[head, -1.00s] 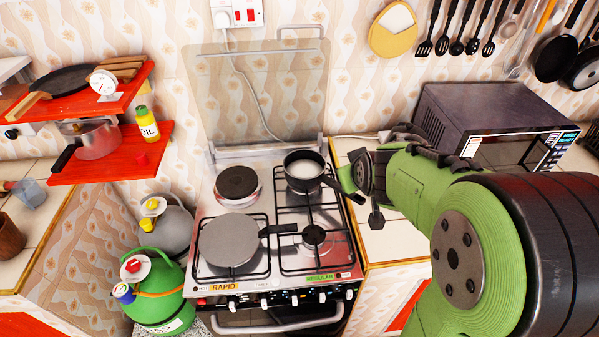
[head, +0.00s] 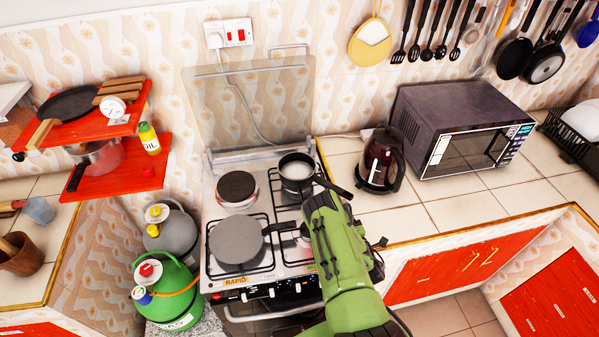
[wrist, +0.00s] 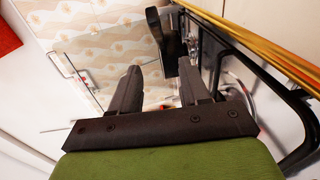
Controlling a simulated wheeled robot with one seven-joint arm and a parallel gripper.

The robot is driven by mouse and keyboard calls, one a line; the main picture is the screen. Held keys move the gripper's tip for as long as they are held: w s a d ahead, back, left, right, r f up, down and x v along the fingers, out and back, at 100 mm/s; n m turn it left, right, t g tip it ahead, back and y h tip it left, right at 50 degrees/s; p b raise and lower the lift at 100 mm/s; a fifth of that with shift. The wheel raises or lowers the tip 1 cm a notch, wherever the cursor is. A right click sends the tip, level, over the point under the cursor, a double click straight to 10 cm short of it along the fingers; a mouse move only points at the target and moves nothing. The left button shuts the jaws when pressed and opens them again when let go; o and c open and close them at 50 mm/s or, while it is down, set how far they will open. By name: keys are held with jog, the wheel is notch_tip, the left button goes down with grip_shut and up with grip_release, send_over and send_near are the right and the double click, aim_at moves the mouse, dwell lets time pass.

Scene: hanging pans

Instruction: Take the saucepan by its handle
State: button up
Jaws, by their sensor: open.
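A small dark saucepan (head: 297,172) with a pale inside stands on the back right burner, its black handle (head: 334,187) pointing right and toward me. My green forearm reaches up to the stove's right side and ends just below that handle. The gripper's fingers are not clear in the head view. In the wrist view my gripper (wrist: 160,68) is open, with nothing between its fingers. A dark handle-like piece (wrist: 161,34) shows just beyond the fingertips; I cannot tell which pan it belongs to.
A grey frying pan (head: 237,240) sits on the front left burner. A kettle (head: 383,160) and a microwave (head: 465,130) stand on the right counter. Another pot (head: 98,156) is on the red shelf at left. Gas bottles (head: 170,290) stand left of the stove. The right counter's front is clear.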

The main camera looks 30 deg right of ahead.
aim_at(329, 186)
jog(key=shift+s+a+f+n+y, duration=0.1)
jog(key=shift+s+f+n+y, duration=0.25)
jog(key=shift+s, duration=0.3)
jog(key=shift+f+b, duration=0.1)
jog(key=shift+b, duration=0.3)
jog(key=w+b, duration=0.1)
jog(key=b, duration=0.4)
jog(key=shift+w+a+f, duration=0.1)
jog(key=shift+w+f, duration=0.05)
jog(key=shift+f, duration=0.25)
jog(key=b, duration=0.2)
jog(key=shift+w+d+b, duration=0.2)
jog(key=shift+w+b, duration=0.1)
jog(key=shift+b, duration=0.05)
jog(key=b, duration=0.2)
jog(key=shift+w+b, duration=0.2)
jog(key=shift+b, duration=0.15)
jog(key=shift+a+b, duration=0.1)
jog(key=shift+b, duration=0.55)
jog(key=shift+w+b, duration=0.2)
jog(key=shift+b, duration=0.25)
jog(key=x, duration=0.4)
jog(key=r+p+x, duration=0.1)
jog(key=x, duration=0.3)
jog(key=p+x, duration=0.1)
jog(key=x, duration=0.3)
jog(key=shift+w+r, duration=0.25)
jog(key=shift+w, duration=0.25)
grip_shut()
